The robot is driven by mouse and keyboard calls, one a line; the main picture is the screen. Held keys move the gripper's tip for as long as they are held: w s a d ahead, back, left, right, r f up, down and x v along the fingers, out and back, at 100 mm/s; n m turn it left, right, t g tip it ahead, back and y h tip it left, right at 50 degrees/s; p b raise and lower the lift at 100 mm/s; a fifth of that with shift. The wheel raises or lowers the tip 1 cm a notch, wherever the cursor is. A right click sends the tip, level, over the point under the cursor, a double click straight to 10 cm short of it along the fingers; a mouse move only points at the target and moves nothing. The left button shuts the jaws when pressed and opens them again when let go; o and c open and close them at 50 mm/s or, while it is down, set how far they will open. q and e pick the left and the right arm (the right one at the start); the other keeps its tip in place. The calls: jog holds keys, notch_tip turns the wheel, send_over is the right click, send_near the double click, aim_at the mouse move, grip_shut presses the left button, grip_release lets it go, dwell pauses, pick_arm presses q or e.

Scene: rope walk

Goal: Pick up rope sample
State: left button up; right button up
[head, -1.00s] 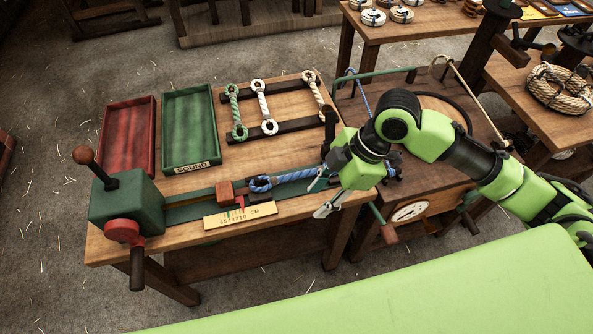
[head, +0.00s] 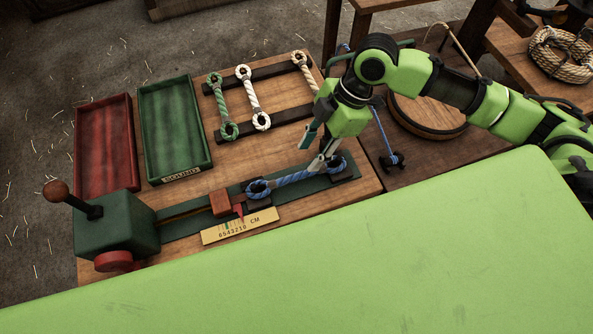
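A blue rope sample (head: 292,179) with an eye at each end lies along the green bed of the bench device, on the wooden table. My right gripper (head: 314,150) is just above its right half, fingers apart and pointing down; whether a fingertip touches the rope I cannot tell. Green (head: 221,105), white (head: 252,97) and cream-and-brown (head: 305,72) rope samples lie across dark rails behind, the last partly hidden by my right arm. My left gripper is out of view.
A red tray (head: 104,142) and a green tray marked SOUND (head: 176,127) stand empty at the left. A green block with a crank (head: 116,226) and a yellow scale plate (head: 240,225) are beside the bed. My green body covers the front.

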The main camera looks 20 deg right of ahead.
aim_at(296, 175)
jog(key=x, duration=0.2)
jog(key=shift+a+f, duration=0.15)
jog(key=shift+f, duration=0.15)
jog(key=shift+a+f, duration=0.1)
jog(key=shift+f, duration=0.2)
jog(key=shift+a+f, duration=0.1)
jog(key=shift+f, duration=0.15)
jog(key=p+x, duration=0.2)
jog(key=x, duration=0.2)
jog(key=shift+s+f, duration=0.1)
jog(key=shift+f, duration=0.05)
jog(key=shift+a+f, duration=0.15)
jog(key=shift+f, duration=0.1)
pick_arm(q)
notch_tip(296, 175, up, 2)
pick_arm(e)
grip_shut()
